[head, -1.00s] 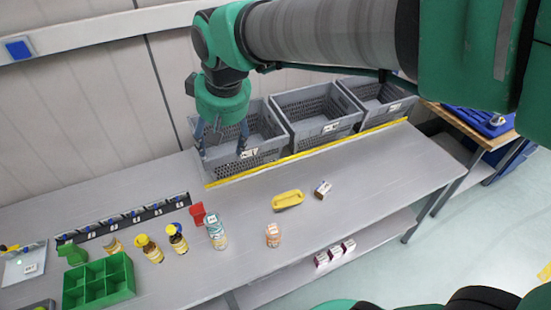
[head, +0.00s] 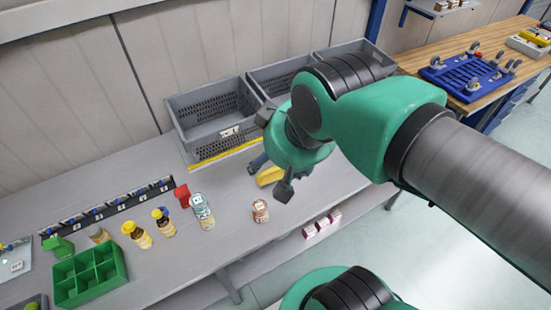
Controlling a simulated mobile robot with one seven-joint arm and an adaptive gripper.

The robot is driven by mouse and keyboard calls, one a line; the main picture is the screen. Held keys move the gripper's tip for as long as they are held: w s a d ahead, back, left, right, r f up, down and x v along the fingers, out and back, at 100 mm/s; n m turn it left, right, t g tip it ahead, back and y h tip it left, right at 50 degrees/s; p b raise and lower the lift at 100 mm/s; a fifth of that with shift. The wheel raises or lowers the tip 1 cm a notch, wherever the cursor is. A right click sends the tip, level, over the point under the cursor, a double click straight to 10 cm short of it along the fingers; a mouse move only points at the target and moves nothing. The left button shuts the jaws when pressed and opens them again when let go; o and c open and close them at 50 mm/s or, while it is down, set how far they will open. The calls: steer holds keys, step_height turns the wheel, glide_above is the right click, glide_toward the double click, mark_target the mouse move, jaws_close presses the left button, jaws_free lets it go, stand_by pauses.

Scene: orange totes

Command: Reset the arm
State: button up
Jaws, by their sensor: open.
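My gripper (head: 271,175) hangs from my green and grey arm over the right part of the grey table (head: 222,240). The yellow object (head: 269,176) on the table shows partly behind the fingers. I cannot tell how high the gripper is above it. My arm hides the table's right part and much of the crates behind it.
Grey crates (head: 212,128) stand along the back behind a yellow strip (head: 228,156). Several bottles, among them a white one (head: 203,211) and an orange-labelled jar (head: 260,211), stand left of the gripper. A green divided box (head: 90,277) is at front left. A wooden bench (head: 495,65) is at far right.

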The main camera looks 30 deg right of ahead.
steer(key=shift+f, duration=0.1)
stand_by(0.3)
step_height(320, 180, down, 12)
steer(key=b, duration=1.2)
steer(key=shift+f+b, duration=0.25)
steer(key=shift+b, duration=0.1)
stand_by(0.4)
